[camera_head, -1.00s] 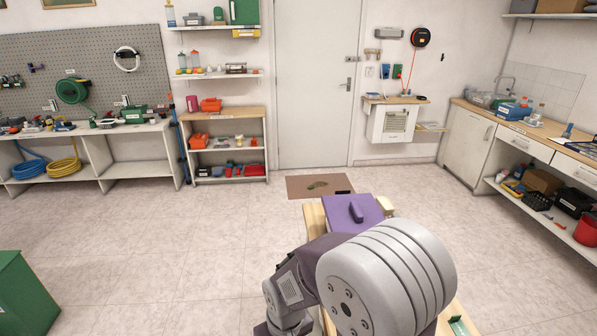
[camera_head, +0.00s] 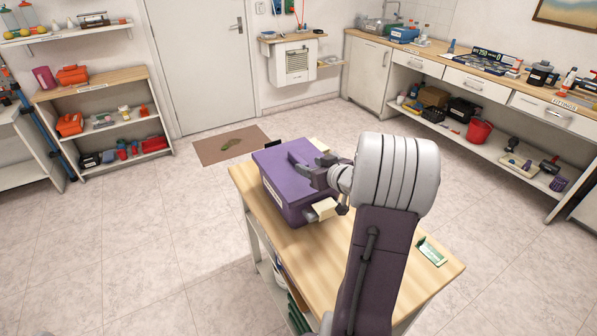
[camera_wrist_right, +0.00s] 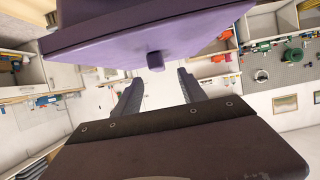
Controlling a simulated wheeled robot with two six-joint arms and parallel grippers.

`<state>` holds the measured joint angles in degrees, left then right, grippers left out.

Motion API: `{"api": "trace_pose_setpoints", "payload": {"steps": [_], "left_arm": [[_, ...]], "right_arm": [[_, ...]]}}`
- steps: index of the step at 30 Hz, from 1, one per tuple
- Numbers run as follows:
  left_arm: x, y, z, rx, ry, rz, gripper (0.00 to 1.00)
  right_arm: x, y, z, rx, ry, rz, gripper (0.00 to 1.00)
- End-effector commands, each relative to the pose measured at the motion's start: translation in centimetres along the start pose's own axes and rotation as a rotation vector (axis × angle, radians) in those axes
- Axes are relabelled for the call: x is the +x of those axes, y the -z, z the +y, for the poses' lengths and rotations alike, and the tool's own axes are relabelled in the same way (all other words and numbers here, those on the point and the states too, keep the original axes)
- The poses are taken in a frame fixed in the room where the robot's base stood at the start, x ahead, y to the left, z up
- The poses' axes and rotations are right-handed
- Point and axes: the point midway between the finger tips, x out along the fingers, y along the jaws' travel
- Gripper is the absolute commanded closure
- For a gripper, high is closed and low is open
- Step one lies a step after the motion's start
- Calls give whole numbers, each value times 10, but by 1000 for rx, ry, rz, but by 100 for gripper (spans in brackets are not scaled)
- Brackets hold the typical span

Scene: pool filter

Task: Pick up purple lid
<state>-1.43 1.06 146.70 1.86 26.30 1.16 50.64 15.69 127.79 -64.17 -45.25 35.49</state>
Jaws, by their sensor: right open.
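The purple lid (camera_head: 275,162) sits on top of a purple box (camera_head: 287,203) with a white label, on a wooden-topped table. A raised purple handle stands on the lid, partly hidden by my right gripper (camera_head: 312,170). In the right wrist view the lid (camera_wrist_right: 190,30) fills the top, with a small purple knob (camera_wrist_right: 155,61) on it. My right gripper (camera_wrist_right: 158,85) has its two fingers spread with nothing between them, very close to the lid. I cannot tell whether they touch it. My left gripper is not in view.
The wooden tabletop (camera_head: 400,268) is mostly clear in front of the box. A green label (camera_head: 431,252) lies near its right edge. Light blocks (camera_head: 322,210) stick out beside the box. A brown mat (camera_head: 231,145) lies on the floor behind. A counter with shelves stands at the right.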

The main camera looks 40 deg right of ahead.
Motion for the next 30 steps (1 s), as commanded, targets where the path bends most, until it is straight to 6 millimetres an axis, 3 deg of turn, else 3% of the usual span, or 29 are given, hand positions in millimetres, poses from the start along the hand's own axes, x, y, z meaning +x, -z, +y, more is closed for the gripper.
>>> {"api": "trace_pose_setpoints", "payload": {"steps": [2, 9, 14, 22, 30], "left_arm": [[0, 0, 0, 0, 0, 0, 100], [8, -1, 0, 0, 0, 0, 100], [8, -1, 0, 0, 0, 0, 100], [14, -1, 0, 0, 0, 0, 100], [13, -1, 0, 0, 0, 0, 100]], "right_arm": [[1, 0, 1, 0, 1, 1, 51], [35, 0, 0, -1, 2, -2, 51], [41, 2, 1, -1, 0, 0, 51], [85, 7, 4, -1, 2, -2, 51], [91, 8, 5, -1, -1, -1, 51]]}}
